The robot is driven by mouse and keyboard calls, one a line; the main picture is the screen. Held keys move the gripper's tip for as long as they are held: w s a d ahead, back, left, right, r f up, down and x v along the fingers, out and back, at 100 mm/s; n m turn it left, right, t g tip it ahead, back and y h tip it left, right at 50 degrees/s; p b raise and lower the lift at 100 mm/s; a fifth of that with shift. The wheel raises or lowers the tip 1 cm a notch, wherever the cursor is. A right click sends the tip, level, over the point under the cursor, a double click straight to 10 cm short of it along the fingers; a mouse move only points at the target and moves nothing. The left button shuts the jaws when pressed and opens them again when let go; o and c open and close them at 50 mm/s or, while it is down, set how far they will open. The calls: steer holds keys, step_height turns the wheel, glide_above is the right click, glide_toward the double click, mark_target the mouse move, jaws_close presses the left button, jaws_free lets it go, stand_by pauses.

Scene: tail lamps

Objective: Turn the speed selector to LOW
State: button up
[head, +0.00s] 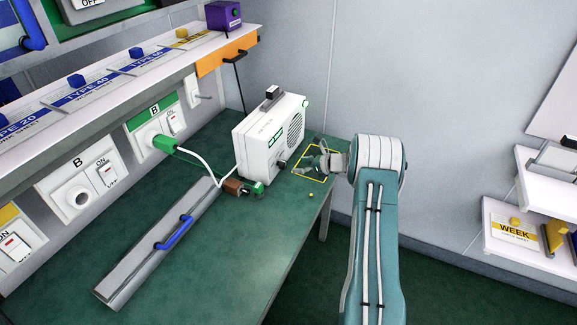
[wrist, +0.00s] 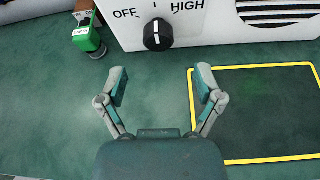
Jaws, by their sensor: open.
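The speed selector (wrist: 157,35) is a round black knob with a white line, on the front of a white machine (head: 268,140). In the wrist view, its white line points roughly up, between the labels OFF and HIGH; a label above it is cut off, and I cannot read LOW. The knob also shows small in the head view (head: 282,165). My gripper (wrist: 161,82) is open and empty. Its fingers are spread below the knob in the wrist view and apart from it. In the head view my gripper (head: 316,157) is at the machine's right side.
A yellow square outline (wrist: 258,159) is marked on the green bench (head: 235,235). A green plug (wrist: 89,40) sits left of the machine's front. A grey bar with a blue handle (head: 175,232) lies on the bench at left. Wall sockets (head: 88,183) stand behind.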

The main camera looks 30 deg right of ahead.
steer(key=v, duration=0.5)
steer(key=shift+s+d, duration=0.1)
stand_by(0.5)
steer(key=s+a+r+n+g+h, duration=0.1)
steer(key=s+a+r+n+g, duration=0.2)
steer(key=a+r, duration=0.35)
steer(key=s+a+r+n+g, duration=0.1)
steer(key=s+a+r+n, duration=0.3)
steer(key=a+r+n, duration=0.25)
steer(key=s+a+r+n+g+h, duration=0.1)
steer(key=s+a+r+n+g, duration=0.2)
steer(key=a+r, duration=0.35)
steer(key=s+a+r+n+h, duration=0.1)
steer(key=s+a+n+h, duration=0.1)
steer(key=s+n, duration=0.3)
steer(key=s+a+r+n+t+h, duration=0.1)
steer(key=s+n, duration=0.5)
steer(key=s, duration=0.6)
steer(key=s+a+r+n+t+h, duration=0.1)
steer(key=s+a+r+n+h, duration=0.2)
steer(key=s, duration=0.6)
steer(key=shift+s+a+r+n+h, duration=0.2)
steer(key=shift+s+a+n+h, duration=0.1)
steer(key=shift+a+n, duration=0.85)
steer(key=shift+w+d, duration=0.1)
